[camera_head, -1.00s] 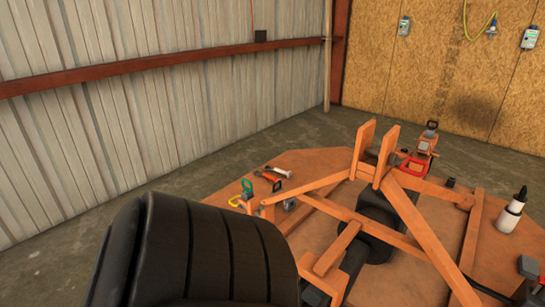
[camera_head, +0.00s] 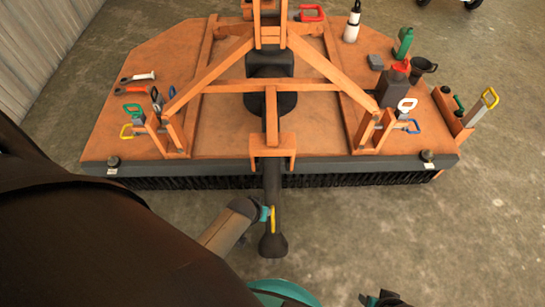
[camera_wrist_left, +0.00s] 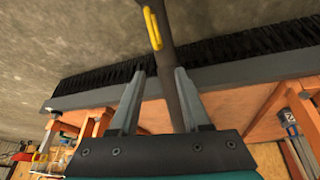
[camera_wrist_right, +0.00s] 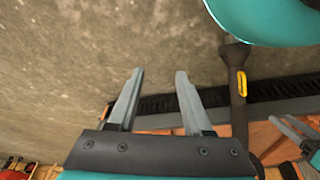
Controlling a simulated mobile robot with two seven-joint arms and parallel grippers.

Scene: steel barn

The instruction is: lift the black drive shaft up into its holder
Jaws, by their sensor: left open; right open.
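The black drive shaft (camera_head: 271,185) runs from the orange mower frame down over the front edge, its flared free end (camera_head: 273,245) low over the floor. A yellow loop (camera_head: 273,218) sits on it. An orange bracket (camera_head: 272,146) stands around its upper part; I cannot tell whether this is the holder. My left gripper (camera_head: 262,211) is open beside the shaft. In the left wrist view the shaft (camera_wrist_left: 170,75) passes between its spread fingers in the picture; contact is unclear. My right gripper (camera_wrist_right: 159,72) is open and empty, apart from the shaft (camera_wrist_right: 236,85).
The wide orange mower deck (camera_head: 225,120) has a black brush skirt (camera_head: 350,179) along its front. Tools, bottles and a funnel (camera_head: 422,67) stand on it. Concrete floor (camera_head: 480,240) is clear at right.

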